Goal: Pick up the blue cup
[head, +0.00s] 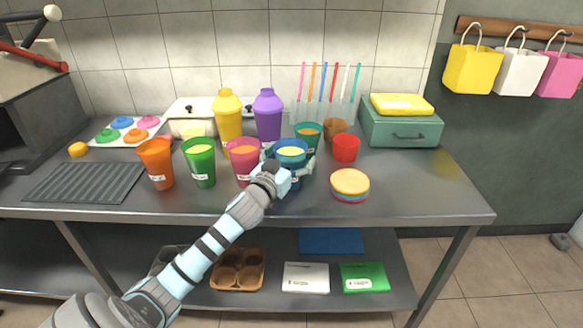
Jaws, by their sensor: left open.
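The blue cup (291,145) stands upright in the row of cups on the metal table, with yellow contents showing at its rim. My left gripper (289,161) is at the cup, with its pale fingers showing at the cup's left and right sides. The jaws are open; I cannot tell whether they touch the cup. The wrist and gripper hide much of the cup's lower part. My right gripper is not in view.
A pink cup (243,162) stands close on the left, beside green (202,165) and orange (157,165) cups. A teal cup (308,139) stands just behind; a red cup (346,148) and stacked lids (349,184) are to the right. The table's right end is clear.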

